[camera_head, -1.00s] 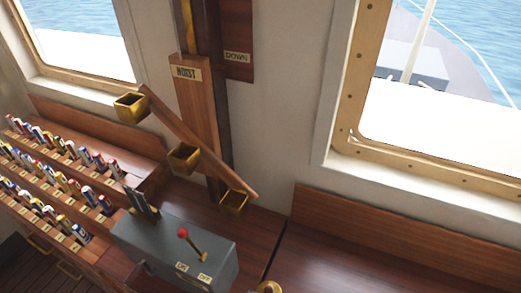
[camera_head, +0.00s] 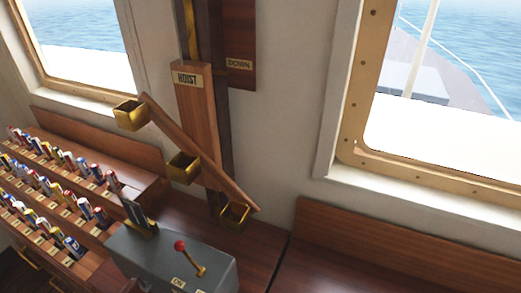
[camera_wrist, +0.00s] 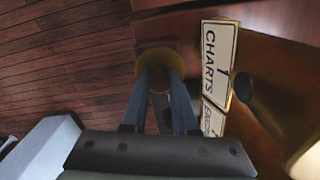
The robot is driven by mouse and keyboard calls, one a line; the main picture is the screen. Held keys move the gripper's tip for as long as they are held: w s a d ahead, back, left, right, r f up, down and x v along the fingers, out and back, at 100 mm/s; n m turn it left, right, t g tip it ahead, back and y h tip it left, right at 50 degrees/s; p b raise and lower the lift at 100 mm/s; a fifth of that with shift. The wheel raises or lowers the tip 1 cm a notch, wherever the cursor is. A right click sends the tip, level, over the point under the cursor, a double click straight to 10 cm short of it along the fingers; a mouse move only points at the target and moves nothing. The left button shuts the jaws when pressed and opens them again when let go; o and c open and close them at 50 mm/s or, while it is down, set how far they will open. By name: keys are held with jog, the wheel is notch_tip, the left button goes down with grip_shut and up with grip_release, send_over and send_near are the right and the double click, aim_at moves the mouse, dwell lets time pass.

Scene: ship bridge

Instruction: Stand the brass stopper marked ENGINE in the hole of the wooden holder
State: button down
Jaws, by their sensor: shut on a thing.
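My gripper (camera_wrist: 160,85) reaches up from the bottom of the wrist view, its two grey fingers close together. It is shut on a round brass piece (camera_wrist: 148,66) at the fingertips, likely the stopper; no ENGINE marking shows on it. A small brown wooden block (camera_wrist: 157,45) shows just beyond the brass piece. I cannot tell whether this block is the holder or whether the two touch. No hole is visible in it. My gripper, the stopper and the holder do not show in the head view.
Beside my fingers are a CHARTS plate (camera_wrist: 219,62), a partly hidden ENG plate (camera_wrist: 212,121) and a large brass fitting (camera_wrist: 275,75). Plank floor (camera_wrist: 60,60) lies left. The head view shows a grey lever box (camera_head: 185,255), a HOIST board (camera_head: 198,125) and racks of rolls (camera_head: 60,190).

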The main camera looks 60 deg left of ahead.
jog(key=c, duration=0.6)
grip_release()
jog(key=shift+r, duration=0.1)
notch_tip(320, 180, up, 13)
jog(key=shift+w, duration=0.1)
dwell(0.3)
